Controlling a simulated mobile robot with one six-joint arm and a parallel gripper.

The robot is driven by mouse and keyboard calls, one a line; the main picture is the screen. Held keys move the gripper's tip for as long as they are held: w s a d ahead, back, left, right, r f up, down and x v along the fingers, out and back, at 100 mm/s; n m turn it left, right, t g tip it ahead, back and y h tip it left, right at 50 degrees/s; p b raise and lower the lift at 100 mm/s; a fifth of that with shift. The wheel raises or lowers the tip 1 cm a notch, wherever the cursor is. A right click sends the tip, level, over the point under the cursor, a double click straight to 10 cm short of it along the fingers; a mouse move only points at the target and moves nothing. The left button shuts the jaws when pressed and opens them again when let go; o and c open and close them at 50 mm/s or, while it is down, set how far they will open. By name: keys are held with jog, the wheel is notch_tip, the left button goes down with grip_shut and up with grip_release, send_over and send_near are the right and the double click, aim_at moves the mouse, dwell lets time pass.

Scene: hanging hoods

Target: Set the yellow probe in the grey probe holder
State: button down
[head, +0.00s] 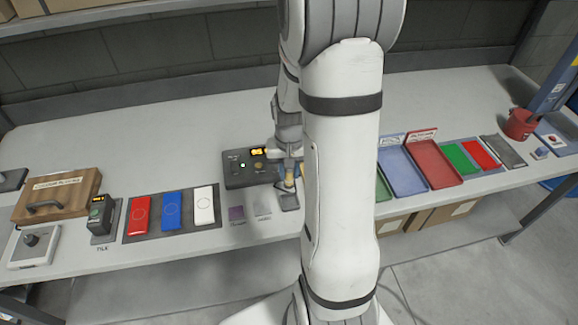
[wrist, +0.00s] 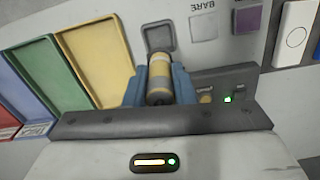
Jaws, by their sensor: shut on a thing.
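My gripper (head: 288,165) is shut on the yellow probe (wrist: 158,92). In the wrist view its blue fingers (wrist: 159,80) lie on both sides of the probe, a banded yellow and grey cylinder. In the head view the probe (head: 289,181) shows just under the fingers, roughly upright. A small grey square piece with a raised rim (wrist: 159,37), possibly the grey probe holder, lies by the probe's far end in the wrist view. It also shows under the probe in the head view (head: 290,204). I cannot tell whether they touch.
A dark meter box (head: 238,172) with a lit display stands just left of my gripper. A purple tile (head: 237,213) and a pale tile (head: 262,208) lie in front of it. Coloured trays (head: 432,176) are to the right; my arm hides part of the bench.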

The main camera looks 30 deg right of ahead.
aim_at(290, 186)
notch_tip(290, 186, down, 8)
jog(key=b, duration=0.5)
jog(key=shift+s+b, duration=0.1)
jog(key=shift+b, duration=0.2)
jog(key=shift+f+b, duration=0.65)
jog(key=c, duration=1.1)
grip_release()
jog(key=shift+c, duration=0.2)
jog(key=shift+r, duration=0.1)
notch_tip(290, 186, up, 8)
jog(key=shift+f, duration=0.15)
